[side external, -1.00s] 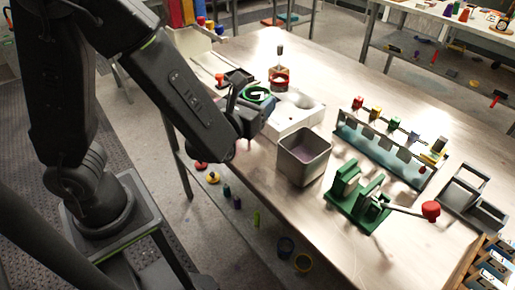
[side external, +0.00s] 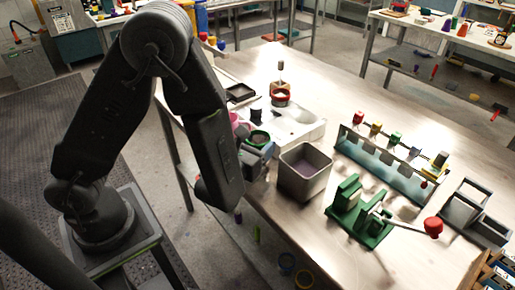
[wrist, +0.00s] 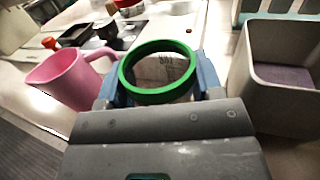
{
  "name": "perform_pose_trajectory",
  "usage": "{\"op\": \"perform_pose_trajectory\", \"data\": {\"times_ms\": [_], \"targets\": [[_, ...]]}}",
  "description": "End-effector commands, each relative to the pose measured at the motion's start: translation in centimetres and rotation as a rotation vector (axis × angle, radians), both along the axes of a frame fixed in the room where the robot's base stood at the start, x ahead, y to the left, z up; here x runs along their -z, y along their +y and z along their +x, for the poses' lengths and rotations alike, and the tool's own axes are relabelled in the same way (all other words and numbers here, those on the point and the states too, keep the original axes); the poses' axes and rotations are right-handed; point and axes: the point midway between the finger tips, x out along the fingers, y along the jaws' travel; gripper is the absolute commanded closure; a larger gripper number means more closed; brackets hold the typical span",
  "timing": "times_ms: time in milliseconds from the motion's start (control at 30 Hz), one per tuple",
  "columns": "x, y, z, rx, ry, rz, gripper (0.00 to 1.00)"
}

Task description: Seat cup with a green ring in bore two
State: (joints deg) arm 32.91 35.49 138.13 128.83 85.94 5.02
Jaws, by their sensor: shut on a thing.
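The cup with a green ring (wrist: 158,92) is between the two fingers of my gripper (wrist: 158,82), which is shut on it. Its ring faces the wrist camera and its pale inside shows. In the side view the green ring (side external: 258,138) is in front of the white block (side external: 308,131), near the table edge. The cup's lower part is hidden by my gripper and arm. The white block has rounded hollows in its top. Which of them is bore two, I cannot tell.
A pink mug (wrist: 62,80) stands close to the left of my gripper. A grey bin (side external: 304,172) with a purple bottom is close on the right. A red-ringed item (side external: 280,97) is at the block's far side. A green lever press (side external: 362,216) and a rack (side external: 390,165) are farther right.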

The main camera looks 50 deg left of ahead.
Motion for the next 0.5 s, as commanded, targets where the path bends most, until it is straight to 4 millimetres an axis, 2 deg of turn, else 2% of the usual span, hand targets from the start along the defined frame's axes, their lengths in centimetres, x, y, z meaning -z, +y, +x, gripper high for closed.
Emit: {"op": "perform_pose_trajectory", "data": {"times_ms": [133,500], "targets": [[1.34,-0.03,0.02,0.000,-0.001,0.000,0.67],[1.64,-0.01,0.01,0.000,-0.001,-0.001,0.67]]}}
